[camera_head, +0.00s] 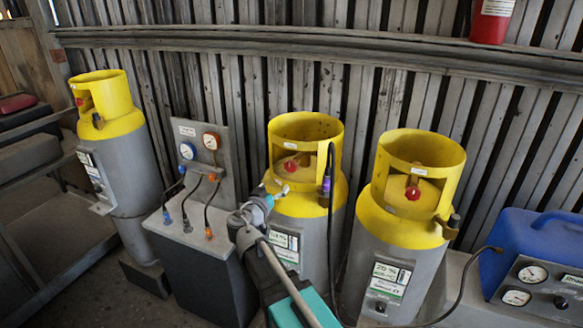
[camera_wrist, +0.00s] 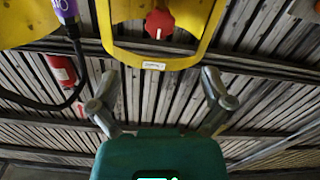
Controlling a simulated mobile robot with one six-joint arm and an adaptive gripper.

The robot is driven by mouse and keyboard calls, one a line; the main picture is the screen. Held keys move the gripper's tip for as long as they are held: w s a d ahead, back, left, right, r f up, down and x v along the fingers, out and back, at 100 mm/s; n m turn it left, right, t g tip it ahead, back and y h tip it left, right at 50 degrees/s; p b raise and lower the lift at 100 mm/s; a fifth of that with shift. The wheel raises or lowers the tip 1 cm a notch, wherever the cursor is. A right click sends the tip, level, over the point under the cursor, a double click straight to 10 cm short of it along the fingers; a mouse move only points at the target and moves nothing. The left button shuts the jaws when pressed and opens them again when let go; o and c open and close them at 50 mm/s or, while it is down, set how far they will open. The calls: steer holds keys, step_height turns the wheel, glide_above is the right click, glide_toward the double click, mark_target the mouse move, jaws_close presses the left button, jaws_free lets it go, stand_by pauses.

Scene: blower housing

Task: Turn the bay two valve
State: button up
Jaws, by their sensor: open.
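Three grey cylinders with yellow collars stand along the wall: left (camera_head: 112,110), middle (camera_head: 318,205) and right (camera_head: 400,235). Each collar frames a red valve knob: left (camera_head: 79,102), middle (camera_head: 290,166) and right (camera_head: 412,193). No bay number is legible. My gripper (camera_head: 255,205) is in front of the middle cylinder, at its left side. In the wrist view, which looks upside down, my gripper (camera_wrist: 160,100) is open and empty. A red knob (camera_wrist: 160,22) inside a yellow collar (camera_wrist: 150,58), apparently the middle cylinder's, lies beyond the fingers, apart from them.
A dark hose with a purple connector (camera_head: 326,185) hangs beside the middle collar. A gauge panel (camera_head: 200,150) stands left of the middle cylinder. A blue unit (camera_head: 540,250) with gauges is at right. A red extinguisher (camera_head: 491,20) hangs on the plank wall.

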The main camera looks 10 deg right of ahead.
mark_target(290, 167)
steer(key=x, duration=1.3)
steer(key=c, duration=1.1)
steer(key=shift+n, duration=0.4)
steer(key=shift+c, duration=0.2)
steer(key=n, duration=0.4)
steer(key=shift+d, duration=0.1)
steer(key=n, duration=0.5)
steer(key=shift+r+n, duration=0.1)
steer(key=shift+n, duration=0.3)
steer(key=n, duration=0.5)
steer(key=shift+r, duration=0.1)
steer(key=n, duration=0.6)
steer(key=shift+r, duration=0.1)
